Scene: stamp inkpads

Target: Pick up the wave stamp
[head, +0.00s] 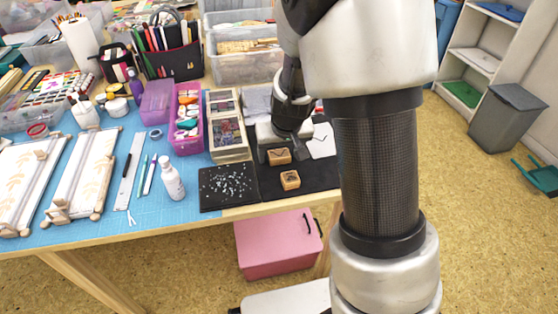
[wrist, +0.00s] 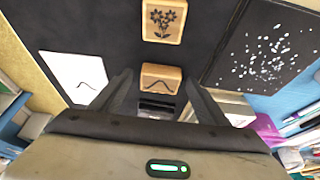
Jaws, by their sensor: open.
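The wave stamp (wrist: 160,78) is a small wooden block with a dark wavy line on its top. It sits on the black mat (wrist: 95,22), and in the head view the stamp (head: 279,156) shows just in front of my gripper (head: 277,146). In the wrist view my gripper (wrist: 159,82) is open, with one finger on each side of the wave stamp. I cannot tell whether either finger touches it. The stamp's lower part is hidden. A second wooden stamp with a flower drawing (wrist: 163,20) stands apart on the same mat; it also shows in the head view (head: 290,181).
A white card with a wavy line (wrist: 72,76) lies beside the stamp. A dark tray with white bits (head: 228,187) is to the left. A compartment box (head: 230,152) and a clear bin (head: 243,70) stand nearby. The mat around the flower stamp is clear.

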